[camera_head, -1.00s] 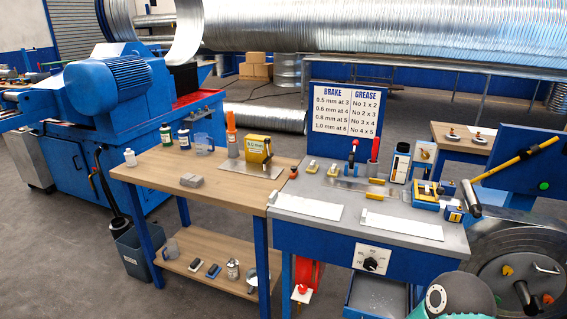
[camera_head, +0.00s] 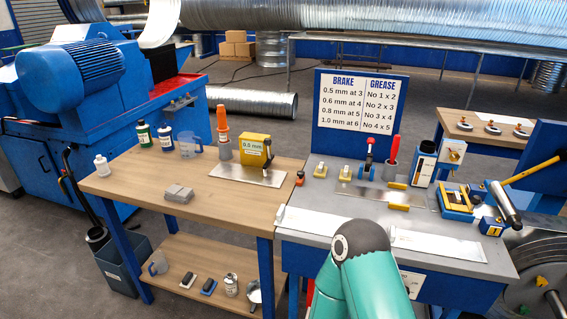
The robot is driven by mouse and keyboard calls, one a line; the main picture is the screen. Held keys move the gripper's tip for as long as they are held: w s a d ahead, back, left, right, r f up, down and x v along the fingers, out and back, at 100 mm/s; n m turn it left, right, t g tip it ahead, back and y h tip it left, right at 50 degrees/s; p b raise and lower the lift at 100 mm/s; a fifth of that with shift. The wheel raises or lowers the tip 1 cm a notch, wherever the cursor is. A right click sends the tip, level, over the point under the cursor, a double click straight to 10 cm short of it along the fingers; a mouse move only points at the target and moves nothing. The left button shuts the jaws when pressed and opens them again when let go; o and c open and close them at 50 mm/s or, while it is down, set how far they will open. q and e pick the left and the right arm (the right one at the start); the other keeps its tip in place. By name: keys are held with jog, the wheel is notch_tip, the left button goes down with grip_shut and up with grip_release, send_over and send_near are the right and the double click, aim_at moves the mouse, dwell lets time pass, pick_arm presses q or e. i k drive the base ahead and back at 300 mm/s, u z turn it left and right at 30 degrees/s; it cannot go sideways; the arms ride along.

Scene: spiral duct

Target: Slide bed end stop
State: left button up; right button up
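The blue bench has a grey top (camera_head: 330,192) with two pale flat strips, a left strip (camera_head: 320,222) and a right strip (camera_head: 440,244). A small pale block (camera_head: 281,212) stands at the left end of the left strip. A yellow block (camera_head: 399,207) and another yellow block (camera_head: 397,185) lie by a thin metal plate (camera_head: 365,193). I cannot tell which part is the bed end stop. A teal arm link of mine rises at the bottom centre and covers part of the bench front and the strips. Neither gripper shows.
A brake and grease chart (camera_head: 358,100) stands behind the bench. A yellow-handled tool (camera_head: 530,170) projects at the right. The table's front middle is clear.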

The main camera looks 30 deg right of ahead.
aim_at(301, 175)
jog(key=z, duration=0.15)
jog(key=i, duration=0.75)
jog(key=z, duration=0.6)
